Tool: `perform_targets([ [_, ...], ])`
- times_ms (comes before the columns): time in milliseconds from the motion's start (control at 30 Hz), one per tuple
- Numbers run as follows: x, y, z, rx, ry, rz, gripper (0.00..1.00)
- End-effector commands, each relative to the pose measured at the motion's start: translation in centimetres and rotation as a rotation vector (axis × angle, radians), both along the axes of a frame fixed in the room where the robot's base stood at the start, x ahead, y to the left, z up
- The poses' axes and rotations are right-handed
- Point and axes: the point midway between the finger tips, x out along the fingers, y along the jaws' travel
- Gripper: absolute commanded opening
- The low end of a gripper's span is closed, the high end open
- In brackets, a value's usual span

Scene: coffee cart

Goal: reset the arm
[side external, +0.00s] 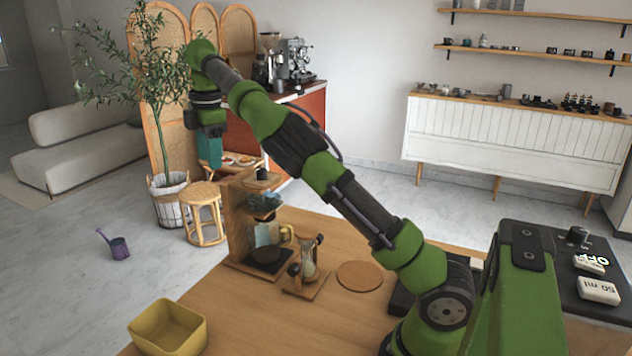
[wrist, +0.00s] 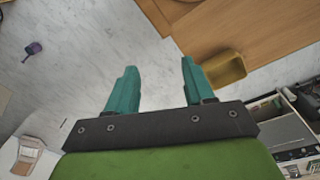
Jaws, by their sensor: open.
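My green and black arm reaches from its base at the right across the wooden table (side external: 352,318) to the upper left. My gripper (side external: 209,164) hangs at the arm's far end, pointing down, high in the air left of the pour-over stand (side external: 238,225). In the wrist view, the two teal fingers of my gripper (wrist: 158,68) stand well apart with nothing between them. Only the floor shows behind the gap. The gripper appears clear of the stand, though the exact distance cannot be told.
A yellow bin (side external: 168,327) sits at the table's front left; it also shows in the wrist view (wrist: 225,70). An hourglass-shaped item (side external: 308,258) and a round cork mat (side external: 359,276) are on the table. A potted tree (side external: 168,185) and rattan stool (side external: 204,200) stand behind.

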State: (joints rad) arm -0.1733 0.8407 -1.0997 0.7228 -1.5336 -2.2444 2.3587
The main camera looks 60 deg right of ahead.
Motion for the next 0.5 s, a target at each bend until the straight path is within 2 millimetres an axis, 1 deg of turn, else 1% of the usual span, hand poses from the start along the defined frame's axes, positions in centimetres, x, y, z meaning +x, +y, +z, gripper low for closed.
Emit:
perform_targets([
  [33, 1.7, 1.2, 0.2, 0.111, -0.118, 0.033, 0.53],
  [67, 2.8, 2.0, 0.6, 0.175, -0.196, 0.051, 0.53],
  [133, 5.1, 3.3, 2.3, 0.311, -0.389, 0.074, 0.53],
  [167, 6.0, 3.6, 3.3, 0.362, -0.475, 0.074, 0.53],
  [233, 7.7, 3.8, 6.2, 0.465, -0.678, 0.054, 0.53],
  [267, 8.3, 3.6, 7.5, 0.502, -0.766, 0.034, 0.53],
  [300, 8.9, 3.1, 9.4, 0.545, -0.881, -0.001, 0.53],
  [367, 9.4, 1.8, 12.2, 0.594, -1.043, -0.073, 0.53],
  [400, 9.4, 0.6, 13.8, 0.617, -1.142, -0.135, 0.53],
  [467, 9.2, -1.4, 15.9, 0.64, -1.275, -0.244, 0.53],
  [500, 8.7, -2.9, 16.9, 0.649, -1.349, -0.331, 0.53],
])
